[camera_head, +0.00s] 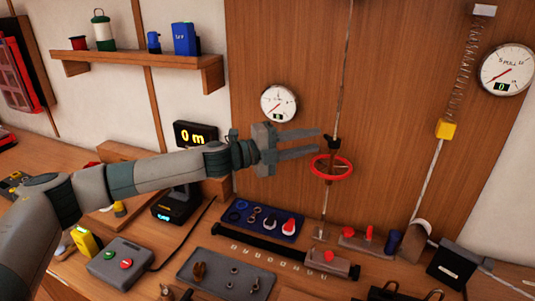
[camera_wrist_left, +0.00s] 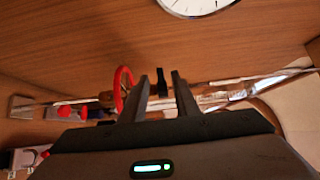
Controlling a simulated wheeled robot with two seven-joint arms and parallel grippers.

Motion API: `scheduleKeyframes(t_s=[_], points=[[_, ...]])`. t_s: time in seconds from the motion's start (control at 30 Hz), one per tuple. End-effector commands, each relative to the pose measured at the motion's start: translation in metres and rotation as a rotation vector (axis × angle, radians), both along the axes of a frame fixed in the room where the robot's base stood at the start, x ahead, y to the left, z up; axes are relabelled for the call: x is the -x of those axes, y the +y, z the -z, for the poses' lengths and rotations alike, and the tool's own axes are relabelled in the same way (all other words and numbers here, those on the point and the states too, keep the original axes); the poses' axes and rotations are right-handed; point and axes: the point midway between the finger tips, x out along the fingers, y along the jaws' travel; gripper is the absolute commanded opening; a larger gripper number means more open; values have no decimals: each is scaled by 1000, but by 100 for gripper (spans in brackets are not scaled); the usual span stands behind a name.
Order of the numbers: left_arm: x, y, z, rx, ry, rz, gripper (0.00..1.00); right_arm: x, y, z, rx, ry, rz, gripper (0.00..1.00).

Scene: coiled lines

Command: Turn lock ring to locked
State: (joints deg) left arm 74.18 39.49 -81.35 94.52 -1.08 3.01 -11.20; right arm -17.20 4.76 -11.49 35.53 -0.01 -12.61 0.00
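A red ring (camera_head: 350,168) sits around a thin upright rod (camera_head: 346,60) in front of the wooden panel; I take it as the lock ring. A small dark fitting (camera_head: 333,141) is on the rod just above it. My left gripper (camera_head: 319,141) is open, its two fingers pointing right at the rod, just above the red ring. In the left wrist view the red ring (camera_wrist_left: 118,90) shows left of the fingers, and a small black piece (camera_wrist_left: 161,82) shows between the fingertips (camera_wrist_left: 160,77). Contact cannot be told. My right gripper is not in view.
A round dial (camera_head: 279,103) hangs behind the left gripper, and another (camera_head: 507,70) is at upper right beside a spring (camera_head: 462,75) with a yellow block (camera_head: 446,129). Below are a blue tray (camera_head: 240,217), a grey tray (camera_head: 205,270) and a button box (camera_head: 120,262).

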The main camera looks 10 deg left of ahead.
Motion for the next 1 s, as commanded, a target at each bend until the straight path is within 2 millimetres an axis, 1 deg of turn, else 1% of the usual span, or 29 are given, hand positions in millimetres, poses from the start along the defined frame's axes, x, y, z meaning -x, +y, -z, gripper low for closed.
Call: scheduleKeyframes(t_s=[0.03, 0.2, 0.5, 0.7, 1.0], points=[[5, 10, 3, -1, -1, -2, 28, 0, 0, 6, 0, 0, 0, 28], [23, 37, 4, -1, 1, -2, 28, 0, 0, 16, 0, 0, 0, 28], [51, 80, 2, -1, 1, -1, 28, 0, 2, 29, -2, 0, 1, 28], [60, 94, 1, -1, 1, -1, 28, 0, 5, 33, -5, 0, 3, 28], [63, 96, 1, 0, 1, 1, 28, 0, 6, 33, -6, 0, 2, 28]])
